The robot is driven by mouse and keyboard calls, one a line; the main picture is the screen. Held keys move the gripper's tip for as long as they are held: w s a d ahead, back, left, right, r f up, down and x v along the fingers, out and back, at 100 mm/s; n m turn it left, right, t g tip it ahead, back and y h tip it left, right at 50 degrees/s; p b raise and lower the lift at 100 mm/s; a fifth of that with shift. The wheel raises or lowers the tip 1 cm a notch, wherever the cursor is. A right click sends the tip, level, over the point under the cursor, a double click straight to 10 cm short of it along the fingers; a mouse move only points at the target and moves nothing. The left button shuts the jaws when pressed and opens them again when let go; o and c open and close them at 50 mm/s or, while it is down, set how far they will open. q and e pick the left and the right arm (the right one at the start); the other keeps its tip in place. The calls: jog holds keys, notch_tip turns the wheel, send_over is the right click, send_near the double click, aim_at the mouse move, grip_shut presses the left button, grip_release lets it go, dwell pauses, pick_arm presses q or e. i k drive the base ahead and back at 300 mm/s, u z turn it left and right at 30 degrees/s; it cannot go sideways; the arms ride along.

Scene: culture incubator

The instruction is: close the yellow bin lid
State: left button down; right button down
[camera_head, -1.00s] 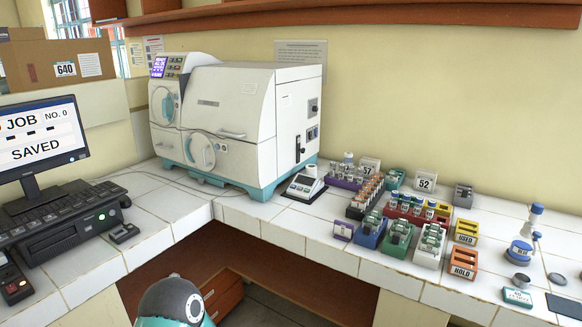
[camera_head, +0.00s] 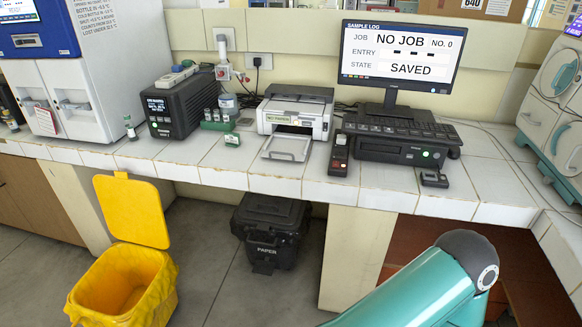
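The yellow bin (camera_head: 128,284) stands on the floor at the lower left of the head view, in front of the counter. Its yellow lid (camera_head: 134,210) is open and stands nearly upright at the back of the bin. The bin's inside is visible from above and looks empty. One of my teal arm links shows at the lower right, well apart from the bin. Neither of my grippers is in view.
A black paper bin (camera_head: 270,232) with its lid shut stands under the counter. The tiled counter edge (camera_head: 280,186) runs behind and above the yellow bin. A printer (camera_head: 295,118) and a monitor (camera_head: 399,55) stand on it. Grey floor is free between the bins.

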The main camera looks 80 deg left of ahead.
aim_at(132, 209)
jog(key=u, duration=0.05)
jog(key=i, duration=0.25)
jog(key=u, duration=2.85)
jog(key=i, duration=0.2)
jog(key=u, duration=1.15)
jog(key=k, duration=0.3)
jog(key=u, duration=0.55)
jog(key=i, duration=1.35)
jog(key=z, duration=0.5)
